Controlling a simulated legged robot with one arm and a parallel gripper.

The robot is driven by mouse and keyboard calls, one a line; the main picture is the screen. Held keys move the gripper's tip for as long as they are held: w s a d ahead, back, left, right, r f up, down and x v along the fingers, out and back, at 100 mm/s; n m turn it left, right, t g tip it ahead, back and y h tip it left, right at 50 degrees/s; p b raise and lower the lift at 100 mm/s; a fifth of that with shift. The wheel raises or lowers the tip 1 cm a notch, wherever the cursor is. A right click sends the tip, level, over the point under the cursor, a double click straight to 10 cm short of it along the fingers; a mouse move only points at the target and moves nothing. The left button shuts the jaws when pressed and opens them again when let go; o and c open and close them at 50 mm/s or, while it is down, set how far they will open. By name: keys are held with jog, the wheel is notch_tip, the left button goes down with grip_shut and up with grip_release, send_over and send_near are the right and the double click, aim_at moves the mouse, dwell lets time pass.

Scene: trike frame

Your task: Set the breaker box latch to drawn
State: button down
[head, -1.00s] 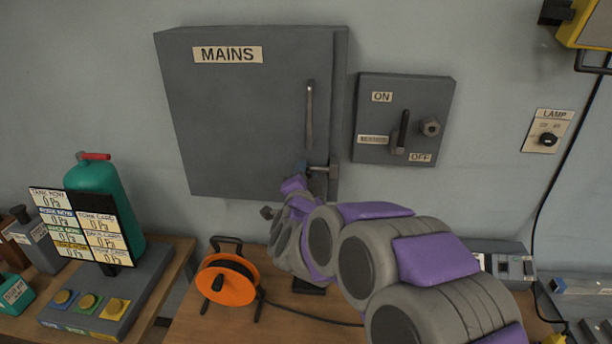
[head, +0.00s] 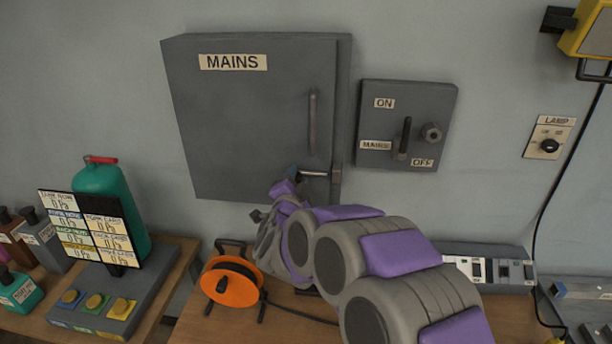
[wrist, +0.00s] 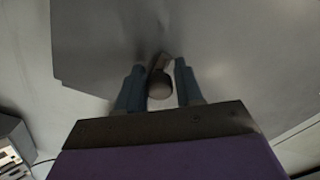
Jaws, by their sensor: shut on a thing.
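The grey breaker box (head: 245,120), labelled MAINS, hangs on the wall with its door shut. Its metal latch (head: 316,173) lies level at the lower right of the door, reaching left from a bracket (head: 336,178) at the door's edge. My gripper (head: 292,171) is at the latch's left end, partly hidden by my arm. In the wrist view, the blue fingers (wrist: 160,68) stand on both sides of the latch's round knob (wrist: 160,87) and are shut on it.
An upright door handle (head: 312,120) is above the latch. The ON/OFF switch box (head: 385,150) is to the right.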

jog(key=c, duration=0.9)
grip_release()
jog(key=shift+a+f, duration=0.1)
jog(key=shift+a, duration=0.1)
jog(key=shift+o, duration=0.2)
jog(key=s+b, duration=0.1)
jog(key=s, duration=1.6)
jog(key=shift+s+a, duration=0.15)
jog(key=shift+a, duration=0.2)
